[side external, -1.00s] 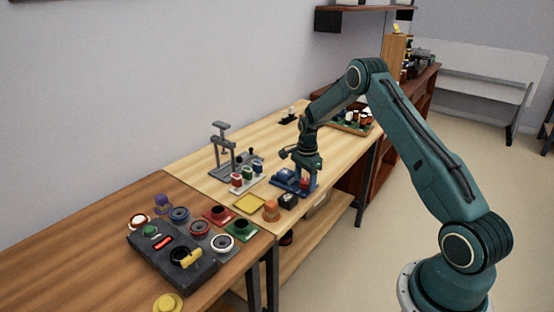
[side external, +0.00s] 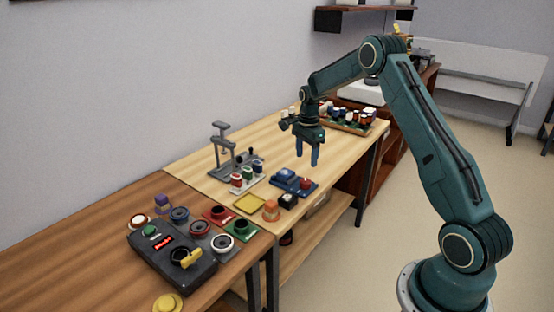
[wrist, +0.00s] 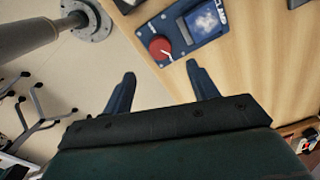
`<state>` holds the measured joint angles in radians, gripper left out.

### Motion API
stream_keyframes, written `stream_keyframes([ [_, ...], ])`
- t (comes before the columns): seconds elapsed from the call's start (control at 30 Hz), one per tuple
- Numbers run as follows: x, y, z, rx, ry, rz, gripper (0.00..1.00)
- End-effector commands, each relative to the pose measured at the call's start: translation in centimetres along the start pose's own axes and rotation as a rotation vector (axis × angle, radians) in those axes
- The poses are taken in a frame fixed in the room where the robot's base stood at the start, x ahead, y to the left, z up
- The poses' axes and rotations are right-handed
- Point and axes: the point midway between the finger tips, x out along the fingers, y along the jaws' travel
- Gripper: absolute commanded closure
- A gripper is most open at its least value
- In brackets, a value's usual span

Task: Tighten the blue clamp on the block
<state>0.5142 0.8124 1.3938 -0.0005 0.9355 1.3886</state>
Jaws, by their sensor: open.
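The blue clamp (side external: 280,183) sits on the light wooden table. In the wrist view its blue base (wrist: 180,28) carries partly visible white lettering. A red knob (side external: 306,183) is at its right end; it also shows in the wrist view (wrist: 160,47). In the wrist view the fingertips (wrist: 160,69) are just short of the knob.
A tray of bottles (side external: 350,122) stands behind. A dark control box (side external: 170,258) is at front left.

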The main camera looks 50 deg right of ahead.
Motion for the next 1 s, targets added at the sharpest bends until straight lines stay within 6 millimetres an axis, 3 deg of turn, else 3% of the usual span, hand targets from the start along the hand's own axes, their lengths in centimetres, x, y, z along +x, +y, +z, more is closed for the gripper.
stream_keyframes([
  [0.1, -1.8, -0.1, 0.0, 0.000, 0.000, -0.003, 0.41],
  [0.3, -3.6, 0.0, 0.0, 0.000, 0.000, -0.001, 0.41],
  [0.83, -4.2, 0.1, 0.1, -0.007, 0.000, -0.002, 0.41],
  [1.0, -5.7, 0.6, 1.1, -0.059, 0.003, -0.017, 0.41],
])
